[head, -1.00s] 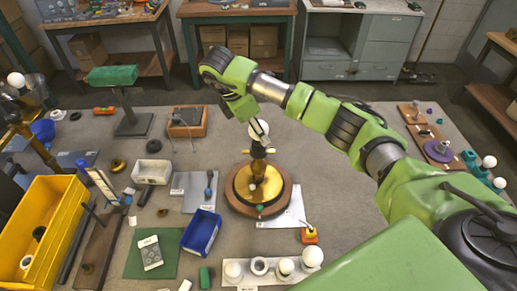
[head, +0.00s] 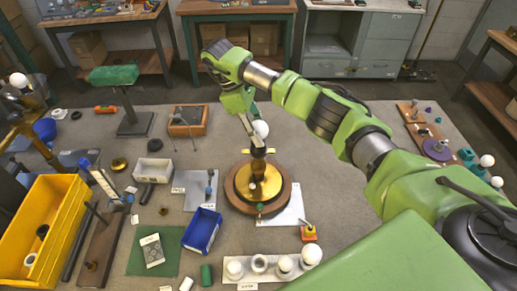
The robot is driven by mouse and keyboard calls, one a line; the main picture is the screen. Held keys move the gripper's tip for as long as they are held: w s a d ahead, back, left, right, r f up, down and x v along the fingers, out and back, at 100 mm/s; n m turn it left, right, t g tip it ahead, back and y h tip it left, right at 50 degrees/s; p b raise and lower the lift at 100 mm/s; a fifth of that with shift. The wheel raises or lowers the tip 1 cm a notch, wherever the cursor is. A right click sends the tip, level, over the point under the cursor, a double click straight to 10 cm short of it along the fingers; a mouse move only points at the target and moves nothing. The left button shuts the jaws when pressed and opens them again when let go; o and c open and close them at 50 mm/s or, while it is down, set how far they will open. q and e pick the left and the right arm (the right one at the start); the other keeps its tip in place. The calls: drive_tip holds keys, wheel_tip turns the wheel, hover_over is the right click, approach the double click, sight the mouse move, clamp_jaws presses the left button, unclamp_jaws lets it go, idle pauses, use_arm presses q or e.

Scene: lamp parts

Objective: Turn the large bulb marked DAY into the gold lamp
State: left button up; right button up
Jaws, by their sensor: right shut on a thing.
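The gold lamp (head: 243,183) stands upright on a round wooden base near the middle of the bench. A white round bulb (head: 262,129) is at the top of its stem; no DAY mark can be read on it from here. My right gripper (head: 256,143) reaches down from above, its fingers shut on the lower part of this bulb, just above the lamp's neck. The fingers partly hide the joint, so I cannot tell how far the bulb sits in the socket. My left gripper is not in view.
A white holder (head: 247,276) with several bulbs is at the front. A blue bin (head: 202,230) and green mat (head: 140,262) lie left of it, with a yellow crate (head: 65,215) farther left. An orange-based item (head: 308,233) stands right of the lamp.

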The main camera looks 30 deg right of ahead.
drive_tip(key=m+y, duration=0.1)
drive_tip(key=m, duration=0.2)
drive_tip(key=m+g+y, duration=0.1)
drive_tip(key=m, duration=0.2)
drive_tip(key=shift+m, duration=0.4)
drive_tip(key=o, duration=0.8)
drive_tip(key=n+h, duration=0.1)
drive_tip(key=n, duration=0.2)
drive_tip(key=n+t+h, duration=0.1)
drive_tip(key=n, duration=0.3)
